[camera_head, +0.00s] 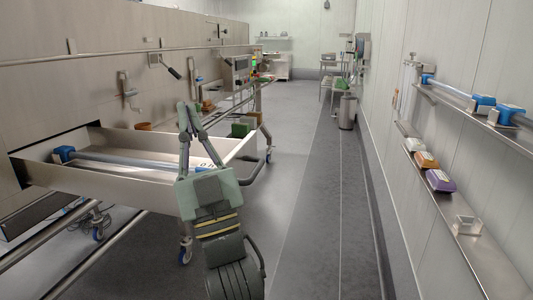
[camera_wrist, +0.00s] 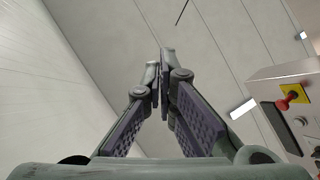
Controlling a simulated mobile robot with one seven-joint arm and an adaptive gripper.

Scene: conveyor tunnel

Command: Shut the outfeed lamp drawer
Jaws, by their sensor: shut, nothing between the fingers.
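The lamp drawer (camera_head: 110,190) is a long pale metal tray at the left of the head view. It stands open, pulled out of a dark slot in the tunnel wall. A lamp tube (camera_head: 125,162) with a blue end cap (camera_head: 64,154) lies inside it. My gripper (camera_head: 187,106) shows in front of the drawer's right part, fingers pointing up, and hides some of it. The fingers are shut and empty; whether they touch the drawer cannot be told. In the wrist view my gripper (camera_wrist: 159,62) is shut, with pale panels behind it and no drawer recognisable.
A control box with a red knob (camera_wrist: 290,100) is at the right of the wrist view. A rail (camera_head: 120,52) runs along the tunnel wall (camera_head: 90,30). Wall shelves (camera_head: 470,250) at the right hold coloured blocks. The grey floor aisle (camera_head: 310,200) is clear.

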